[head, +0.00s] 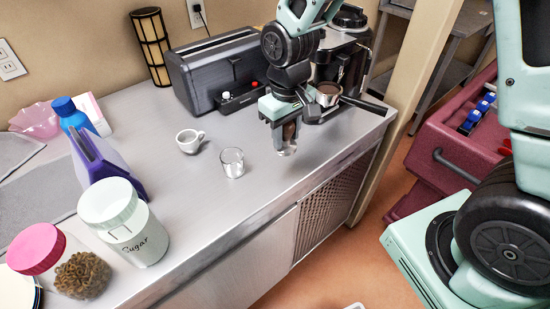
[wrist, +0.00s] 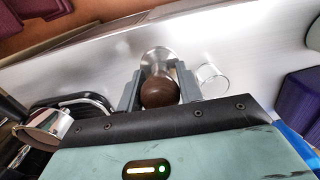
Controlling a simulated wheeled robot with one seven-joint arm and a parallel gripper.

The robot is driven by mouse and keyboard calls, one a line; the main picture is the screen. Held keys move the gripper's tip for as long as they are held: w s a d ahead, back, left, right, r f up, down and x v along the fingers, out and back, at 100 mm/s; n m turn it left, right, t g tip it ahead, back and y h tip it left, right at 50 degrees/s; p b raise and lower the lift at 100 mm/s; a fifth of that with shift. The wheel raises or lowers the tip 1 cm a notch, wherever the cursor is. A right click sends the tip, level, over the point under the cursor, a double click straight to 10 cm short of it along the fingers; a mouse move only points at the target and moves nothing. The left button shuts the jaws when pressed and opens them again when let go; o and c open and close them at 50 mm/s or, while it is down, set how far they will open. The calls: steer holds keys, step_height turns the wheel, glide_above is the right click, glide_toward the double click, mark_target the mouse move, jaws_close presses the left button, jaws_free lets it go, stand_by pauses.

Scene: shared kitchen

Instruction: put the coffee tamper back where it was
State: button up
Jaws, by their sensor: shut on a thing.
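The coffee tamper (head: 287,148) has a brown rounded handle and a silver metal base. In the head view it hangs upright under my gripper (head: 284,112), close to the counter's front edge. My gripper is shut on its handle. In the wrist view my gripper (wrist: 158,84) has one finger on each side of the brown knob, and the tamper's silver base (wrist: 157,54) shows beyond it. I cannot tell whether the base touches the counter or is just above it.
A glass (head: 232,162) and a white cup (head: 190,140) stand left of the tamper. A coffee-filled portafilter (head: 328,93) juts from the coffee machine (head: 345,60) behind. A toaster (head: 215,70) stands at the back. The counter (head: 262,205) is clear in front of the glass.

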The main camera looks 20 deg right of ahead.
steer(key=shift+w+f, duration=0.15)
steer(key=shift+w, duration=0.15)
steer(key=shift+w+f+p, duration=0.15)
steer(key=shift+f+p, duration=0.8)
steer(key=shift+f, duration=3.85)
steer(key=shift+f, duration=0.2)
steer(key=o, duration=1.1)
steer(key=shift+o, duration=0.2)
steer(key=shift+r, duration=0.1)
